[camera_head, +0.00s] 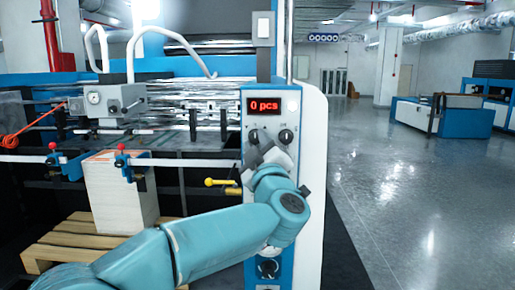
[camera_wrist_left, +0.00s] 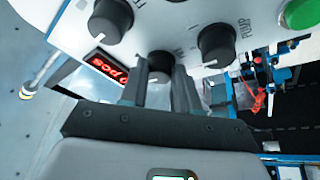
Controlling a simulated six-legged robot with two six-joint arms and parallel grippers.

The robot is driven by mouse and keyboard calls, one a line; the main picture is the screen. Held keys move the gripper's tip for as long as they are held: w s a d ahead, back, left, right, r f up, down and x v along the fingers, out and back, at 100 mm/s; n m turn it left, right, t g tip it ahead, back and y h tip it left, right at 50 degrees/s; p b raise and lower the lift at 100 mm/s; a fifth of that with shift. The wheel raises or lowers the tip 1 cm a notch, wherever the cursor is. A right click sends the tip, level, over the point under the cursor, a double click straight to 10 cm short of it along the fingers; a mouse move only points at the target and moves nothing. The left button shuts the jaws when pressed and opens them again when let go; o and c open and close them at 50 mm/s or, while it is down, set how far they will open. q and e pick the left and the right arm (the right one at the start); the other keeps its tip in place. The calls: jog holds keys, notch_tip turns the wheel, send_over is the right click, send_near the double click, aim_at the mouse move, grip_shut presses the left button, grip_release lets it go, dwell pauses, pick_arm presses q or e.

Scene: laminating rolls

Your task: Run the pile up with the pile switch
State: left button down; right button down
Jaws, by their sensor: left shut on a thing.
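The pile (camera_head: 118,196), a block of pale sheets, stands on a wooden pallet at the left of the head view. The machine's control panel (camera_head: 310,165) is white and blue with black knobs. My left gripper (camera_head: 262,152) is at the panel under the display. In the left wrist view its two dark fingers (camera_wrist_left: 162,92) are shut on a black knob (camera_wrist_left: 160,64), one on each side. The label at this knob is mostly hidden, so I cannot read whether it names the pile switch. My right gripper is not in view.
A red display (camera_head: 264,107) reads "0 pcs". Other black knobs (camera_wrist_left: 110,20) and a green button (camera_wrist_left: 303,14) sit close to my fingers. A yellow lever (camera_head: 222,183) sticks out left of the panel. The floor (camera_head: 405,190) to the right is clear.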

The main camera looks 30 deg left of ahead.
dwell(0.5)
pick_arm(q)
jog(key=c, duration=0.8)
grip_release()
jog(key=shift+s+d+f, duration=0.15)
jog(key=shift+s+d, duration=0.1)
jog(key=shift+d, duration=0.05)
jog(key=b+v, duration=0.4)
jog(key=v, duration=1.1)
jog(key=shift+s+d+b, duration=0.2)
jog(key=shift+d+b, duration=0.05)
jog(key=shift+b, duration=0.1)
